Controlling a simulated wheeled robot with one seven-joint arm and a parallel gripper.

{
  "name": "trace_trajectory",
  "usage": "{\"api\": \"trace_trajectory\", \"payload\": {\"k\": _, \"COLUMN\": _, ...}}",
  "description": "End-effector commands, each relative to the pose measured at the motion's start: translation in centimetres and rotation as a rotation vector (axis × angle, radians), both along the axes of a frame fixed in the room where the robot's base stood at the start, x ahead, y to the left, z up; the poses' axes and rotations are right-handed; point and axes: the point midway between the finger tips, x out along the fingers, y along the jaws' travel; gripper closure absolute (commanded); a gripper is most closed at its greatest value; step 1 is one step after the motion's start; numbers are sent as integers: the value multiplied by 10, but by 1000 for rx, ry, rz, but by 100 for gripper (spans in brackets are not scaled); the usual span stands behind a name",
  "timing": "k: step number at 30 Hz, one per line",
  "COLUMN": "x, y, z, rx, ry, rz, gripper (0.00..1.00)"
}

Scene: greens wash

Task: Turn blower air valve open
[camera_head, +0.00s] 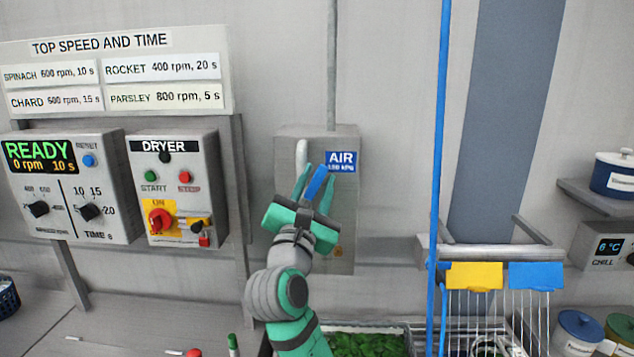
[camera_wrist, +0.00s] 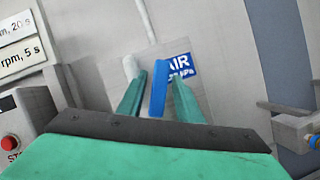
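The air box (camera_head: 343,213) is a grey panel on the back wall with a blue AIR label (camera_head: 341,161); the label also shows in the wrist view (camera_wrist: 180,66). A blue valve handle (camera_head: 317,182) stands out from the box, tilted slightly right of upright. In the wrist view the blue handle (camera_wrist: 159,88) lies between my two green fingers. My gripper (camera_head: 318,178) is at the box, its fingers on either side of the handle with narrow gaps showing, so it looks open around it. The handle's lower end and pivot are hidden by my gripper.
The dryer control box (camera_head: 178,190) and READY speed panel (camera_head: 72,187) are on the left. A blue upright pole (camera_head: 437,180) and a rack with yellow (camera_head: 474,276) and blue tags stand right. A tray of greens (camera_head: 365,344) lies below my arm.

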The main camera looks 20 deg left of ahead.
Motion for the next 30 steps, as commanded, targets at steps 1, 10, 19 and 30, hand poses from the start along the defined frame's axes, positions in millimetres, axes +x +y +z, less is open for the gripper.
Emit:
{"api": "trace_trajectory", "payload": {"k": 1, "x": -1, "y": 1, "z": 2, "rx": 0, "ry": -4, "rz": 4, "gripper": 64}}
{"api": "trace_trajectory", "payload": {"k": 10, "x": -1, "y": 1, "z": 3, "rx": 1, "ry": -6, "rz": 3, "gripper": 64}}
{"api": "trace_trajectory", "payload": {"k": 19, "x": -5, "y": 1, "z": 1, "rx": 1, "ry": -6, "rz": 3, "gripper": 64}}
{"api": "trace_trajectory", "payload": {"k": 30, "x": -60, "y": -6, "z": -20, "rx": 3, "ry": -4, "rz": 3, "gripper": 64}}
